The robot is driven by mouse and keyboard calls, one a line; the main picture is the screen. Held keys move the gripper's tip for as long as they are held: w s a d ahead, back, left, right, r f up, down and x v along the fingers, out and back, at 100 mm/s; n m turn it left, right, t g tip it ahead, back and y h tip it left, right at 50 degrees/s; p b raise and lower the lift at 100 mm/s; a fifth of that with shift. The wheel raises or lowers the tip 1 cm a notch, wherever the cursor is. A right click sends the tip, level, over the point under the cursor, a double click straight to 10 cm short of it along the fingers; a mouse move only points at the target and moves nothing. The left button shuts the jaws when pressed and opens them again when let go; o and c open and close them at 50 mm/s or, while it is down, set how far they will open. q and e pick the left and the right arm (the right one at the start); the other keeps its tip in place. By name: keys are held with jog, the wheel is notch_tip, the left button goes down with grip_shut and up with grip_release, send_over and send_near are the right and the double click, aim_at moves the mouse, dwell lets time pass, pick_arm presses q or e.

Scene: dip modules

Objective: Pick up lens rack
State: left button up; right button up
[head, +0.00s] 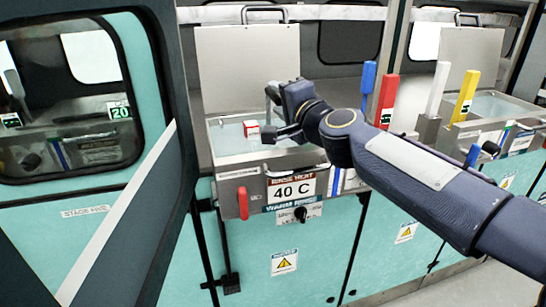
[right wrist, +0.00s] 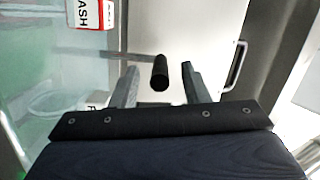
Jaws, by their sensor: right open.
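The lens rack shows in the right wrist view as a dark cylindrical handle (right wrist: 160,74) on a thin bar that reaches left over the bath. Its body is not clear in either view. My right gripper (head: 270,114) is over the right part of the open bath in the head view. In the right wrist view its two fingers (right wrist: 158,88) are apart, with the handle between them in the picture. I cannot tell whether they touch it. My left gripper is not in view.
The bath (head: 228,140) has a raised lid (head: 248,68) behind it and a 40 C panel (head: 291,189) in front. A white and red block (head: 251,129) sits at the bath. Coloured upright handles, blue (head: 368,78) and red (head: 386,100), stand right. A dark-framed door (head: 150,215) is left.

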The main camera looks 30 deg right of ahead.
jog(key=shift+w+d, duration=0.1)
jog(key=shift+w, duration=1)
grip_shut()
